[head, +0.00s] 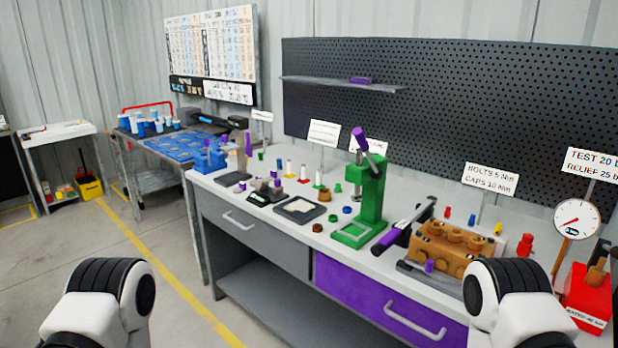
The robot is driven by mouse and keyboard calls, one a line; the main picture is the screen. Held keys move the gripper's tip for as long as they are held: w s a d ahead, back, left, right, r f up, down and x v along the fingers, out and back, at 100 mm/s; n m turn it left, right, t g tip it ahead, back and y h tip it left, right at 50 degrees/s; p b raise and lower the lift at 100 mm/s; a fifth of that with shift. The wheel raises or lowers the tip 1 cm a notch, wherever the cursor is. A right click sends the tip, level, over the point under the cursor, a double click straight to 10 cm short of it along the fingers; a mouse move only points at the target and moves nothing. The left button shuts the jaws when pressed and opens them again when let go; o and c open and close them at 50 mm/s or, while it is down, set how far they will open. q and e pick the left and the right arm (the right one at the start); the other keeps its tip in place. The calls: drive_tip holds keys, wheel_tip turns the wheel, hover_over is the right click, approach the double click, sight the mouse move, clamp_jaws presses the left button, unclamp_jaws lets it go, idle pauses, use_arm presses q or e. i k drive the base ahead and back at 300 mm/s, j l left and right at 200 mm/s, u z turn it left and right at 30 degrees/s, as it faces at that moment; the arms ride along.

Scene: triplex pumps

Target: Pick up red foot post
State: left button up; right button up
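A small pale post with a red foot (303,174) stands upright on the light bench top, near the middle of the head view. A similar post with a yellow foot (289,168) stands just left of it, and one with a green foot (319,178) just right. Nothing touches the red foot post as far as I can see. Only white and black links of my two arms show at the bottom left and bottom right. Neither gripper shows in the view.
A green press (371,200) stands right of the posts. A dark tray (300,209) lies in front of them. A brown pump block (452,246) and a red box (587,297) are farther right. A blue fixture (209,157) is at the left end.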

sight(303, 179)
drive_tip(key=i+j+z, duration=0.15)
drive_tip(key=z, duration=0.25)
drive_tip(key=i+j+z, duration=0.1)
drive_tip(key=j+z, duration=0.15)
drive_tip(key=z, duration=0.2)
drive_tip(key=j+z, duration=0.25)
drive_tip(key=z, duration=0.15)
drive_tip(key=i, duration=0.05)
